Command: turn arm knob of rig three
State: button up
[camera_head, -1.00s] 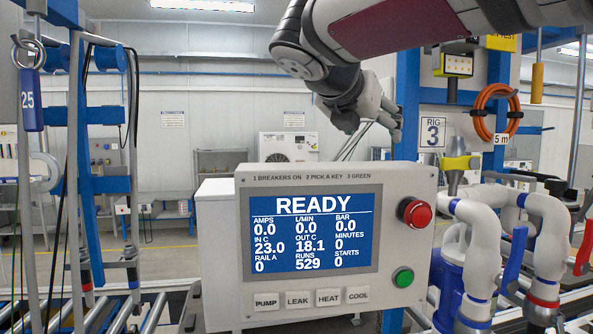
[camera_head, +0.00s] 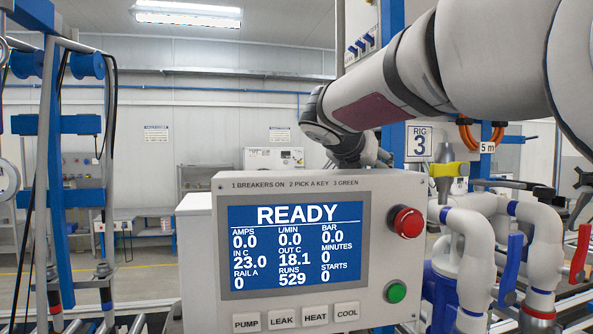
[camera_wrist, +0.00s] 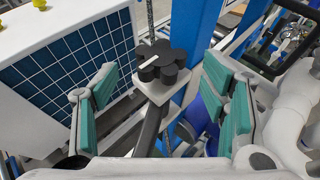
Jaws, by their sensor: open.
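The black lobed knob (camera_wrist: 163,61) with a white pointer line shows in the wrist view, on top of a grey post. My gripper (camera_wrist: 161,84) is open, its teal pads well apart to the left and right of the knob. I cannot tell how far above the knob the fingertips are. In the head view my gripper (camera_head: 366,157) is partly hidden behind the test console (camera_head: 402,268), and the knob is not visible there. The RIG 3 sign (camera_head: 419,142) hangs on the blue post beside my gripper.
The console screen (camera_head: 295,245) reads READY, with a red button (camera_head: 405,222) and a green button (camera_head: 396,292). White pipes (camera_head: 473,245) with blue and red valve levers stand to the right. A blue-tiled panel (camera_wrist: 70,75) is close to the left finger.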

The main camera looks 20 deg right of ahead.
jog(key=shift+x, duration=1.15)
jog(key=c, duration=1.1)
jog(key=shift+c, duration=0.2)
